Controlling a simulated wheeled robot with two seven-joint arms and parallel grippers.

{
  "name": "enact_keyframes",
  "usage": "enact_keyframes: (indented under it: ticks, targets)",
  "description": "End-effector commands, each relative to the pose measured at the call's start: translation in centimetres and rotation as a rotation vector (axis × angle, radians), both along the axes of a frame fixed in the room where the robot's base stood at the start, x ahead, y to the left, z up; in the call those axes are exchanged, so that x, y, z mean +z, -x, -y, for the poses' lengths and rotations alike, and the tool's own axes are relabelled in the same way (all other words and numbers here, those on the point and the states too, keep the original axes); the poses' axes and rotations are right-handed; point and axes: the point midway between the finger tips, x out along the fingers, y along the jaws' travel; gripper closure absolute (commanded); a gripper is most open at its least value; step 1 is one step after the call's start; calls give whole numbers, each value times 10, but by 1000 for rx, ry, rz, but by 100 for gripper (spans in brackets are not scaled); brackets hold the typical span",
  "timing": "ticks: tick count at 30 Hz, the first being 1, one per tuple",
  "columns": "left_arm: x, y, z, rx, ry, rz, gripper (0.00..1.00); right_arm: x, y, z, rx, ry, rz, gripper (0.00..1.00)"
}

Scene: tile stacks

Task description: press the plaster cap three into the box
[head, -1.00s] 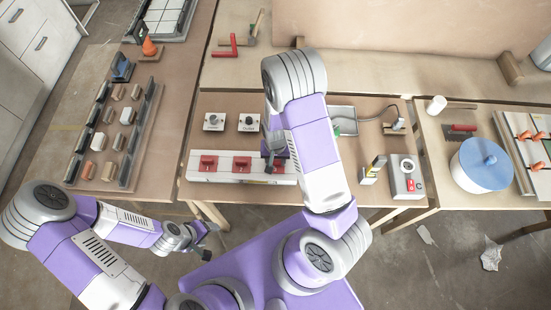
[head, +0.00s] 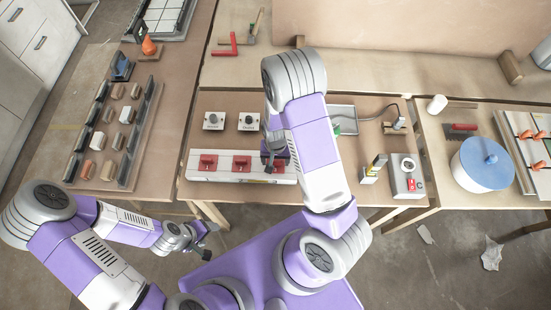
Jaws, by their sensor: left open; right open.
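A long white box (head: 193,175) lies at the front of the middle table. Red-handled pieces sit in a row on it: one at the left (head: 207,162), one in the middle (head: 241,164), and a third at the right, mostly hidden under my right gripper (head: 272,163). I cannot make out any cap number or how deep the third piece sits. The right gripper is low over the box's right part, open; whether it touches the red piece cannot be told. My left gripper (head: 208,243) is open and empty, in front of the table edge.
Two plates with round knobs (head: 213,121) (head: 249,122) lie behind the box. A grey control box (head: 405,180) with a red button stands to the right. A rack of small blocks (head: 117,138) is on the left table. My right arm hides part of the middle table.

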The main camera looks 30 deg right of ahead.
Motion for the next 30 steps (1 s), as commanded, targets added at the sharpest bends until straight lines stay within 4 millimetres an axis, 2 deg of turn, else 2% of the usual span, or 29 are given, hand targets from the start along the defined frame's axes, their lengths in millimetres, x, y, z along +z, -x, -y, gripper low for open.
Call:
enact_keyframes:
  ticks: [30]
  targets:
    - [48, 0, 0, 0, 0, 0, 33, 58, 0, 0, 0, 0, 0, 25]
